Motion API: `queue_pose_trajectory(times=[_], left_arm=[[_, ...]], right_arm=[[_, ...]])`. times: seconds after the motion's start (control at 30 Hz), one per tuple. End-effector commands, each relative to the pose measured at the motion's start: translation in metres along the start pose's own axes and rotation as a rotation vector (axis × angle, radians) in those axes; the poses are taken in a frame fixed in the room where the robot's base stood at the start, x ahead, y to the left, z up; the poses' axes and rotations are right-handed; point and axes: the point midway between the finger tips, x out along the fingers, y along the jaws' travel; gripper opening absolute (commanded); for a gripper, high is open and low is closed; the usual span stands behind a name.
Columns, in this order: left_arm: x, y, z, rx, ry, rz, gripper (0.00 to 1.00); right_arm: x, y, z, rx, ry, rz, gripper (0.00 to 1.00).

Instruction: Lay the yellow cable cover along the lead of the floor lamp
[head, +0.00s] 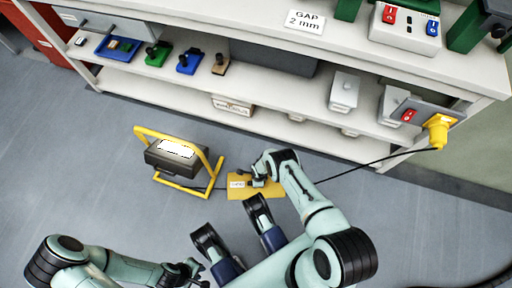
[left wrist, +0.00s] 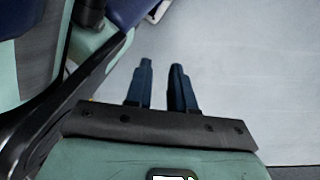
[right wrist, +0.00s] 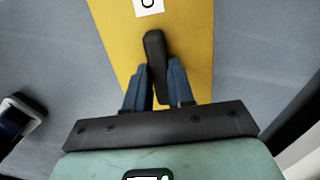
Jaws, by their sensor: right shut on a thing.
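The floor lamp (head: 178,156) has a yellow tubular frame and a dark body, and stands on the grey floor left of centre. Its black lead (head: 378,160) runs from the lamp, disappears at the yellow cable cover (head: 238,190), and comes out toward the yellow plug (head: 438,132) at the right. The cover is a flat yellow plate with a white label and a dark grip. My right gripper (head: 258,180) is shut on that dark grip (right wrist: 155,52). Whether the cover touches the floor is unclear. My left gripper (head: 197,275) is open and empty, low in the head view.
A white shelf unit (head: 300,133) stands along the back, with trays, small blocks and boxes. A switch box (head: 420,112) holds the plug at its right end. The floor (head: 90,190) left of the lamp is clear. A dark cable (head: 495,280) lies at the lower right.

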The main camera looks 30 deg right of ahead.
Motion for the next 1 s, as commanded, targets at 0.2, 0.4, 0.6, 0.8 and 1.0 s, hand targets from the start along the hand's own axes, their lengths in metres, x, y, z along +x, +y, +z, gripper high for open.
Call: queue_pose_trajectory(times=[0.2,0.4,0.6,0.8,1.0], left_arm=[[0.000,0.000,0.000,0.000,0.000,0.000,0.23],[0.000,0.000,0.000,0.000,0.000,0.000,0.23],[-0.001,0.000,0.000,0.001,0.002,0.001,0.23],[-0.013,0.013,-0.014,0.019,0.060,0.026,0.23],[-0.045,0.041,-0.043,0.057,0.184,0.081,0.23]], right_arm=[[-0.001,-0.001,0.001,0.000,-0.001,-0.002,0.26],[-0.001,-0.001,0.000,0.000,-0.001,-0.002,0.53],[-0.001,0.000,0.000,0.000,0.000,0.001,0.53],[-0.023,-0.001,0.000,-0.002,0.000,-0.001,0.53],[-0.066,-0.001,0.001,-0.001,0.000,-0.002,0.53]])
